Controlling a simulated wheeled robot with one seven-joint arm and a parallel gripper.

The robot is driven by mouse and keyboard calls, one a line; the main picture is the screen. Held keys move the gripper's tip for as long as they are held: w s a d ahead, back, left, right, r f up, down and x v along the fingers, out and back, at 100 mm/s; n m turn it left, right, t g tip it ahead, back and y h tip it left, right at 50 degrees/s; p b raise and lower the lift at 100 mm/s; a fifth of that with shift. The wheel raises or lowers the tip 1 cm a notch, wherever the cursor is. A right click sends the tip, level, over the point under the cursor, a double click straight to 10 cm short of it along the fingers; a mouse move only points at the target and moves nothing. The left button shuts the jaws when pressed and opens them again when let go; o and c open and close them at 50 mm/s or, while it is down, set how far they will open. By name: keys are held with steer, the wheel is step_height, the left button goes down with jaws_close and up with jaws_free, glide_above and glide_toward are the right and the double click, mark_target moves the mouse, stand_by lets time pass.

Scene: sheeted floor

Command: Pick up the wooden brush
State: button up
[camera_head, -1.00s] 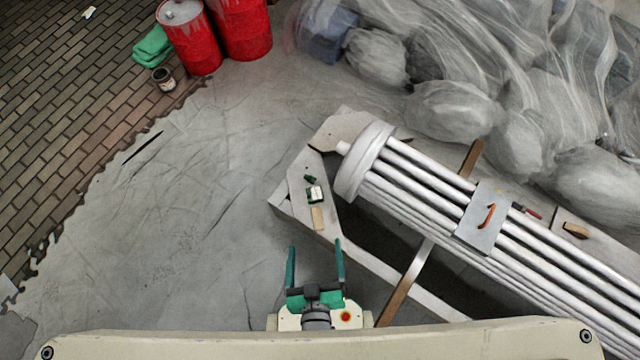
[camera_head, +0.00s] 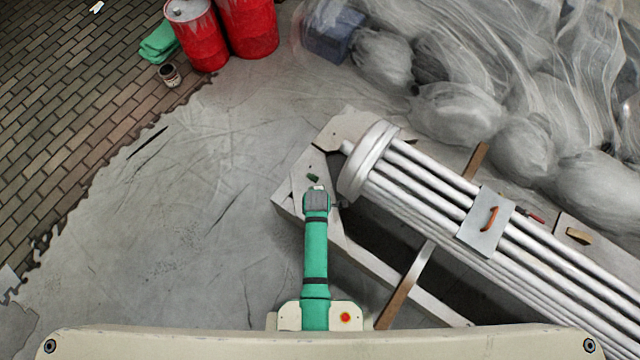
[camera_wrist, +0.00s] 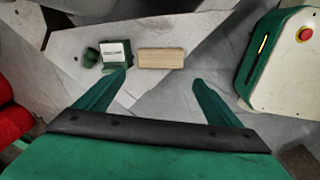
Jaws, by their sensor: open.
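A light wooden block (camera_wrist: 161,58), seemingly the wooden brush, lies on a pale grey board in the wrist view; no bristles show. My gripper (camera_wrist: 156,80) is open and empty. Its two green fingers point towards the block, the left tip near its left end and the right tip beyond its right end. The block appears apart from both fingers. In the head view my green arm (camera_head: 315,255) reaches over the board's left end and hides the block and my gripper.
A green box with a white label (camera_wrist: 116,54) sits close left of the block, beside a small green item (camera_wrist: 90,58). A fluted white column (camera_head: 430,190) lies to the right, with an orange-handled plate (camera_head: 471,235) on it. Another wooden piece (camera_head: 578,236) lies far right. Red drums (camera_head: 200,40) stand at upper left.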

steer(key=shift+w+d+n+g, duration=0.7)
steer(key=shift+w+n+g, duration=0.1)
steer(key=shift+w+n, duration=0.25)
steer(key=f, duration=0.9)
steer(key=shift+s, duration=0.25)
steer(key=shift+w+a+f, duration=0.1)
steer(key=shift+f, duration=0.45)
steer(key=c, duration=0.9)
